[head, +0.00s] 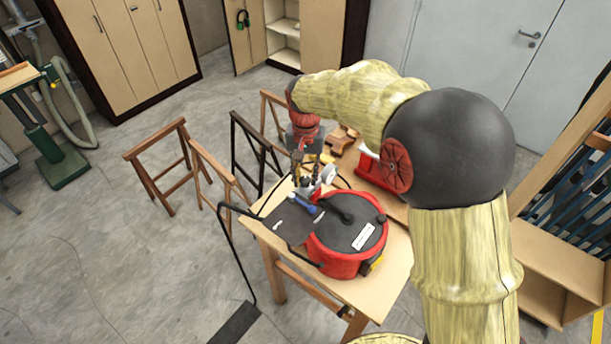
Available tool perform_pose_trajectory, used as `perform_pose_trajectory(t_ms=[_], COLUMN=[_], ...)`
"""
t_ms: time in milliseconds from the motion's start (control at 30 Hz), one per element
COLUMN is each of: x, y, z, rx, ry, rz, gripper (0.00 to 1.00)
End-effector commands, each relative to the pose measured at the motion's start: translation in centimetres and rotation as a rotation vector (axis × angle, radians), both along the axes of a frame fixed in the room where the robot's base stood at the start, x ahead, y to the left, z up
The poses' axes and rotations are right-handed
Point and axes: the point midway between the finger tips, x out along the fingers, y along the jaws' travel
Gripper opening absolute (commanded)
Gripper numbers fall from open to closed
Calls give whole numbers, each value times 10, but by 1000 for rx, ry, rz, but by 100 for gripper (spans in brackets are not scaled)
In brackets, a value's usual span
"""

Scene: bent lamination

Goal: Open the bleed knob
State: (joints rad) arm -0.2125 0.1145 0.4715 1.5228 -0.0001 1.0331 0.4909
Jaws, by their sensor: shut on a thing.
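A red round pot (338,262) with a black lid stands on the wooden bench top (398,262). A white round gauge (328,174), a small red part and a blue-handled part (304,205) sit at its back left, over a dark flat plate (287,222). My gripper (311,186) reaches down to these fittings from above and is shut there. The bleed knob is too small and too covered by the fingers to make out clearly; the fingers appear to be around it.
A red box (380,181) and wooden blocks (343,138) lie behind the pot. A thin black stand (238,265) rises at the bench's left. Wooden trestles (160,165) stand further left. Open floor (120,260) lies at the left front.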

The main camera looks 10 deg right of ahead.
Motion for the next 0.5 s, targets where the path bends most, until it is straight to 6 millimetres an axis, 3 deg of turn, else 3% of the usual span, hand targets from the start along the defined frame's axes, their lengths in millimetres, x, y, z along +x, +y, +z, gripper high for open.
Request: perform_pose_trajectory(t_ms=[500], x=[0], y=[1], z=[0], rx=[1], ry=[-1], rz=[489], gripper=[0])
